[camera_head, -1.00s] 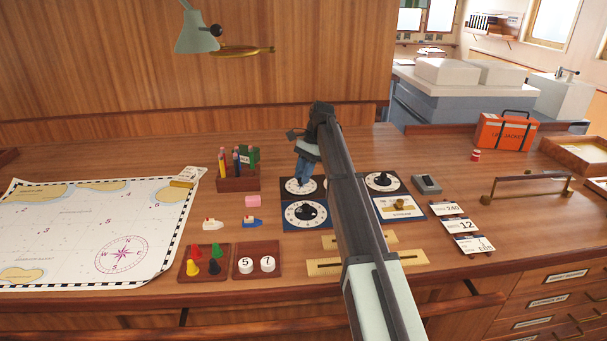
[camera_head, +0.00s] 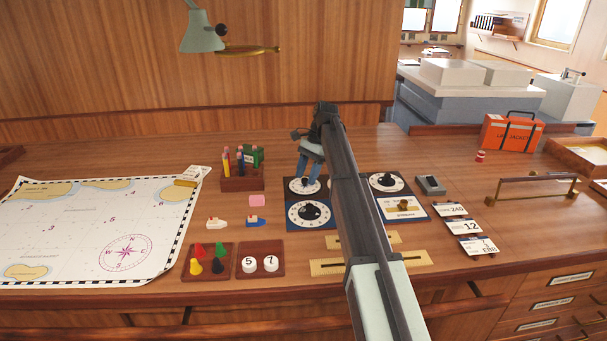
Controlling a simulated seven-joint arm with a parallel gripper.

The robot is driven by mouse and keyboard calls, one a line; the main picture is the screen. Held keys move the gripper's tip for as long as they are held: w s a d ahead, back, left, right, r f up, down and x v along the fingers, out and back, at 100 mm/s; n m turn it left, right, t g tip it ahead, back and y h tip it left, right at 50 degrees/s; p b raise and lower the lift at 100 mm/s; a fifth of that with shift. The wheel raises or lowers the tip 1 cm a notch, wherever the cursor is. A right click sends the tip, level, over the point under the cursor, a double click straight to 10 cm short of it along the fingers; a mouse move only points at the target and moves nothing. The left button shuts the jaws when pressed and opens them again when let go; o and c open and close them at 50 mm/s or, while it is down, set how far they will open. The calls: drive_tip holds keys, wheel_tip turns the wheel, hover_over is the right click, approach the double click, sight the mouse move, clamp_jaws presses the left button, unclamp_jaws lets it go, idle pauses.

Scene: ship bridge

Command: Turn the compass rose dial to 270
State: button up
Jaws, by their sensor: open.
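A dark panel holds several round white dials with black knobs: an upper-left dial (camera_head: 297,190), a lower-left dial (camera_head: 294,217) and an upper-right dial (camera_head: 386,187). Their markings are too small to read, so I cannot tell which is the compass rose dial. My gripper (camera_head: 307,174) is open, with its blue fingers pointing down at the upper-left dial. The fingers show on either side of that dial's knob or just above it; I cannot tell whether they touch it. My arm hides the panel's middle.
A lower-right plate (camera_head: 390,214) carries a brass lever. Cards reading 240 (camera_head: 452,210), 12 and EBB lie to the right. A chart (camera_head: 70,225) with a printed compass rose lies left. A pen holder (camera_head: 242,184), toy boats and peg trays stand between. A lamp (camera_head: 203,40) hangs above.

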drive_tip(key=shift+s+m, duration=0.1)
drive_tip(key=shift+m, duration=0.2)
